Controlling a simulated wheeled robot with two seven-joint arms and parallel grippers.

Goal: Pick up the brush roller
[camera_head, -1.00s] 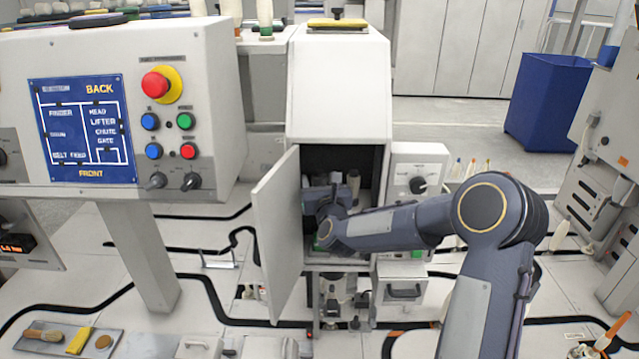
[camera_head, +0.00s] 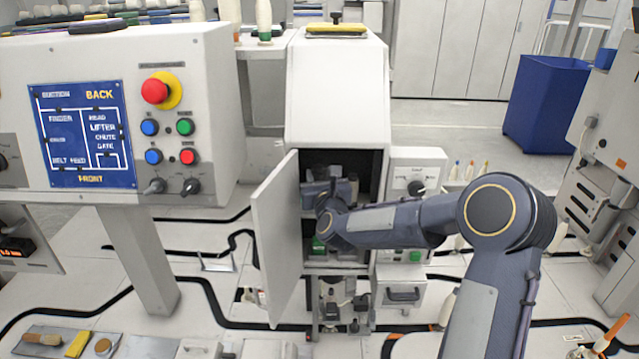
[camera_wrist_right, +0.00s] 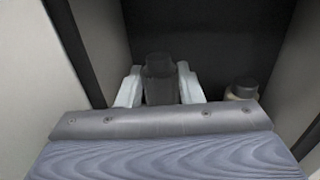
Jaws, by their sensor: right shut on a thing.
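My right arm reaches into the open cabinet (camera_head: 335,98) in the middle of the head view. In the right wrist view my right gripper (camera_wrist_right: 160,88) has its two pale fingers closed on either side of a dark cylindrical piece, which I take to be the brush roller (camera_wrist_right: 159,66). Its lower part is hidden behind the gripper body. In the head view the gripper (camera_head: 333,182) is in the upper compartment, and the held piece cannot be made out clearly. My left gripper is not in view.
A second piece with a dark top and cream body (camera_wrist_right: 242,90) stands close to the right of the gripper. The open cabinet door (camera_head: 276,240) is to the left of my arm. A control panel (camera_head: 120,110) stands further left, and a blue bin (camera_head: 547,105) at the back right.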

